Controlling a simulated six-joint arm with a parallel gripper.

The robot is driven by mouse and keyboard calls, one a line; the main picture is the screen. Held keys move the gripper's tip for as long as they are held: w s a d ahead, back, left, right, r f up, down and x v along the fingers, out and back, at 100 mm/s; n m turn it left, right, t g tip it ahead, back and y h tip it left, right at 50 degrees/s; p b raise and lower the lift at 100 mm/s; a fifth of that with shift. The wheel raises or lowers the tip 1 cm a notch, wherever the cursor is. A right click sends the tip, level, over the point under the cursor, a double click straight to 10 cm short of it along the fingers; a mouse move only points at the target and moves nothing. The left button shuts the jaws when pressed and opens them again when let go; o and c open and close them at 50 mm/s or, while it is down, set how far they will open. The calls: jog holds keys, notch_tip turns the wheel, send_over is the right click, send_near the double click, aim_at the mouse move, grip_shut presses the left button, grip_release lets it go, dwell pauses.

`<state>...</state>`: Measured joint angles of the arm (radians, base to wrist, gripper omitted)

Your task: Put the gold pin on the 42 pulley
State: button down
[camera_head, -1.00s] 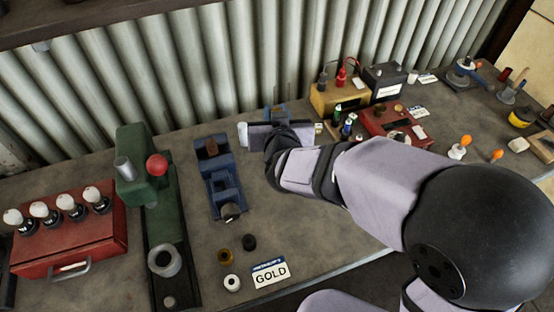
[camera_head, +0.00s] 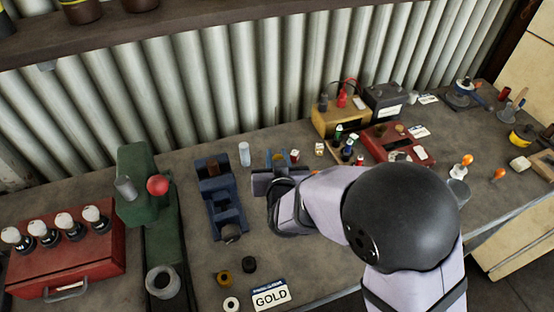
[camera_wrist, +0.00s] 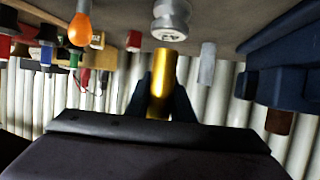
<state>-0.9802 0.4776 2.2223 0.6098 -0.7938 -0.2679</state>
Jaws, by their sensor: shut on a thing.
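The gold pin (camera_wrist: 158,75) is a smooth yellow cylinder in the wrist view. My gripper (camera_wrist: 160,104) is shut on it, with a dark finger on each side. In the wrist view, which shows the bench upside down, a grey grooved pulley (camera_wrist: 172,20) stands just past the pin's free end; the pin looks apart from it, but the gap is hard to judge. In the head view my gripper (camera_head: 278,184) is over the bench, right of the blue vise (camera_head: 222,200).
A clear-grey cylinder (camera_head: 244,153) stands behind my gripper. A white GOLD card (camera_head: 271,296) lies at the front, beside a black ring (camera_head: 249,264), a brass ring (camera_head: 223,278) and a white ring (camera_head: 231,304). A green press (camera_head: 150,190) and red box (camera_head: 70,262) stand left.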

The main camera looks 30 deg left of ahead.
jog(key=shift+f, duration=0.7)
jog(key=shift+f, duration=0.15)
jog(key=c, duration=1.5)
grip_release()
jog(key=shift+c, duration=0.2)
jog(key=shift+r, duration=0.2)
jog(key=b+v, duration=0.4)
jog(key=v, duration=0.8)
jog(key=shift+f, duration=0.15)
